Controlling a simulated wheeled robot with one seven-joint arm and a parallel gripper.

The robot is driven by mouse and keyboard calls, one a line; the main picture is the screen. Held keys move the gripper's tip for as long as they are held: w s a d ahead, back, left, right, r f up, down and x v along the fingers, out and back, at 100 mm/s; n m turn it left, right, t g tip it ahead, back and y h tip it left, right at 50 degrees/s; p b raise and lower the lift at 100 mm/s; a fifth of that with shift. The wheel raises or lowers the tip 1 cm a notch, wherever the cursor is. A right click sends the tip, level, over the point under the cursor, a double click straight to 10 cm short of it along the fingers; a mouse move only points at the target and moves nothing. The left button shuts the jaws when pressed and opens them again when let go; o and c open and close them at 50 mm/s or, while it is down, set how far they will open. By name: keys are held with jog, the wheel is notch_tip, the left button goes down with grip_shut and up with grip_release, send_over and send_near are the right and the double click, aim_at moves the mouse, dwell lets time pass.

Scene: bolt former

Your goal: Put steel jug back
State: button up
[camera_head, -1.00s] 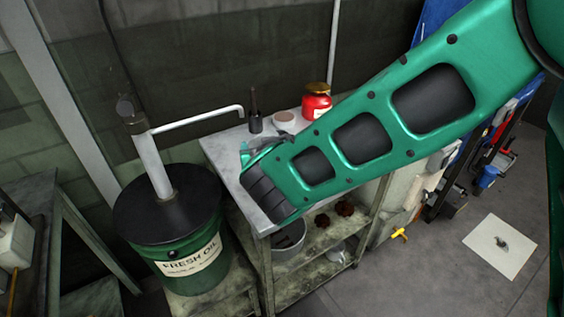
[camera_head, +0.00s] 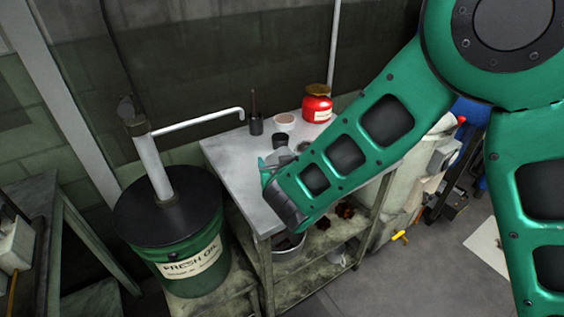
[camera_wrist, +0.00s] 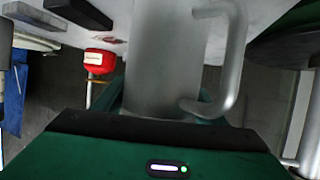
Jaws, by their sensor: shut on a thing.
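The steel jug (camera_wrist: 163,60) fills the middle of the wrist view, a plain grey cylinder with a loop handle (camera_wrist: 238,50) on its right side. My gripper (camera_wrist: 160,112) is shut on the jug's body; its teal fingers show on both sides of the jug. In the head view my gripper (camera_head: 268,168) is over the grey-topped table (camera_head: 228,153), near its front edge. My arm hides most or all of the jug there. I cannot tell whether the jug touches the tabletop.
A green oil drum (camera_head: 178,265) with a bent pipe (camera_head: 200,120) stands left. The tabletop's left part is clear.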

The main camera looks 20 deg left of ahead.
jog(key=shift+f, duration=0.1)
jog(key=o, duration=1.3)
jog(key=shift+o, duration=0.2)
jog(key=shift+s+r, duration=0.15)
jog(key=shift+r, duration=0.05)
jog(key=v, duration=1.1)
jog(key=shift+s+d, duration=0.25)
jog(key=shift+d, duration=0.05)
jog(key=shift+r, duration=0.1)
